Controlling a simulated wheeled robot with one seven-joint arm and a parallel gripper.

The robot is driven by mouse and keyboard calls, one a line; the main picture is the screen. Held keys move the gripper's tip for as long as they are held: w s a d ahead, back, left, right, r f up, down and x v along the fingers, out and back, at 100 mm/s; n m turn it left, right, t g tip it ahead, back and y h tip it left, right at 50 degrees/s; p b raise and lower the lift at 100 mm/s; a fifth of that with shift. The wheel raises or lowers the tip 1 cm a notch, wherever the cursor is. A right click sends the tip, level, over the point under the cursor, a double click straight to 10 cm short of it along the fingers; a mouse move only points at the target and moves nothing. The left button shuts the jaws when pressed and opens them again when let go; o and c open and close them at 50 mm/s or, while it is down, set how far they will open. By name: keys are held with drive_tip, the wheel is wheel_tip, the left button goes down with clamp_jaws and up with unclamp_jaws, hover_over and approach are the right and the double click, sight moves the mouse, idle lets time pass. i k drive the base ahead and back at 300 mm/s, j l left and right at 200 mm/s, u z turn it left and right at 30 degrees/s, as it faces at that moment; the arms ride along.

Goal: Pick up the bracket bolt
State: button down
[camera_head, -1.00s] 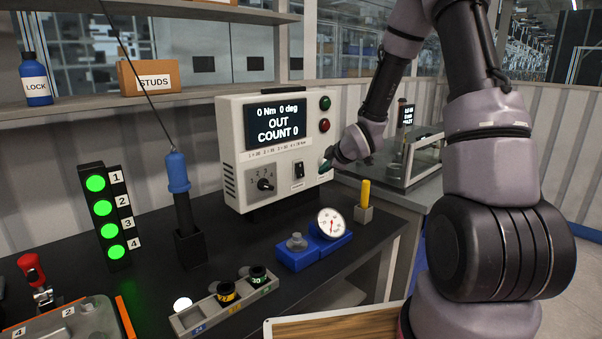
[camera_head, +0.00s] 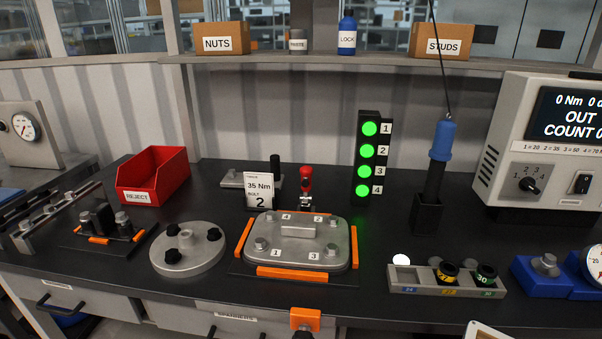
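No bolt here is labelled as the bracket bolt. Silver bolt heads (camera_head: 122,219) show beside a dark upright block (camera_head: 103,216) in a small fixture with orange edges at the left of the bench. I cannot tell which one is the bracket bolt, or whether it is loose. A grey cover plate (camera_head: 297,256) with bolts at corners numbered 1 to 4 sits in an orange-edged fixture at the middle. A card (camera_head: 259,191) behind it reads 35 Nm, bolt 2. My gripper is not in view.
A red reject bin (camera_head: 152,176) stands behind the left fixture. A round flange (camera_head: 187,249) with black knobs lies between the fixtures. A socket tray (camera_head: 446,283), a blue-handled tool (camera_head: 438,150) in its holder and a controller (camera_head: 545,140) are at the right. The lamp stack (camera_head: 368,159) shows green.

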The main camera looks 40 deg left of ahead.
sight(122, 217)
drive_tip(key=u, duration=2.75)
